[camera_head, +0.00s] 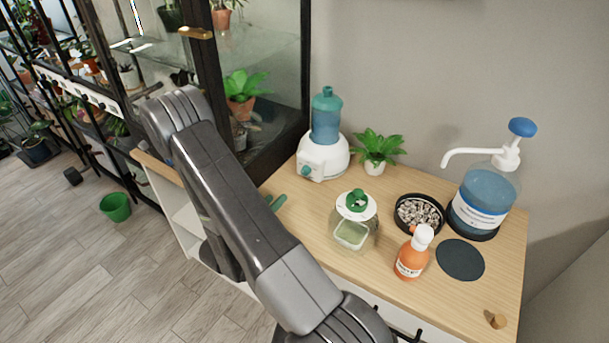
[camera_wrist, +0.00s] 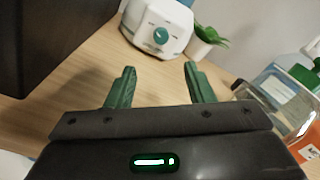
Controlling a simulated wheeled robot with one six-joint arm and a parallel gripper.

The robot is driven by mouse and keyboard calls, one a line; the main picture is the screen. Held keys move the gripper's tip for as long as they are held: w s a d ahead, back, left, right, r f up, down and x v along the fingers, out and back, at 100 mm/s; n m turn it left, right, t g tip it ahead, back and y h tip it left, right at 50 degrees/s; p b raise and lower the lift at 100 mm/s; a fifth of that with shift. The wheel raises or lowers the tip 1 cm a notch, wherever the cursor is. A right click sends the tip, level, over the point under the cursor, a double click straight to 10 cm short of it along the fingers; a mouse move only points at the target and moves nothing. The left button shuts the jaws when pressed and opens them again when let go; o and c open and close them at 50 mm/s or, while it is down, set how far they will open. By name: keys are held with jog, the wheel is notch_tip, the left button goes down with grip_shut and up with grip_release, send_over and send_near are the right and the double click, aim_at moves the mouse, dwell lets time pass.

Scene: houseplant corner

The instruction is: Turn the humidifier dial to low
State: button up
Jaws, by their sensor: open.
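The humidifier (camera_head: 322,158) has a white base and a blue-teal tank, and stands at the back left of the wooden cabinet top. Its teal dial (camera_head: 305,171) is on the front of the base. In the wrist view the humidifier base (camera_wrist: 150,15) is at the top, with the dial (camera_wrist: 160,35) facing me and a small mark on it. The setting labels are too small to read. My gripper (camera_wrist: 158,80) has two green fingers spread apart with nothing between them. They are short of the dial, over the wood. In the head view my arm mostly hides the gripper.
A potted plant (camera_head: 375,150) stands right of the humidifier. A glass jar with a green-knobbed lid (camera_head: 352,222), an orange bottle (camera_head: 412,254), a pebble bowl (camera_head: 419,214) and a large pump bottle (camera_head: 484,198) stand further right. The glass plant case (camera_head: 255,90) rises at left.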

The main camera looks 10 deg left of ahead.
aim_at(304, 172)
jog(key=p+x, duration=0.2)
jog(key=x, duration=1.1)
jog(key=shift+w+d, duration=0.1)
jog(key=shift+w, duration=0.1)
jog(key=c, duration=1)
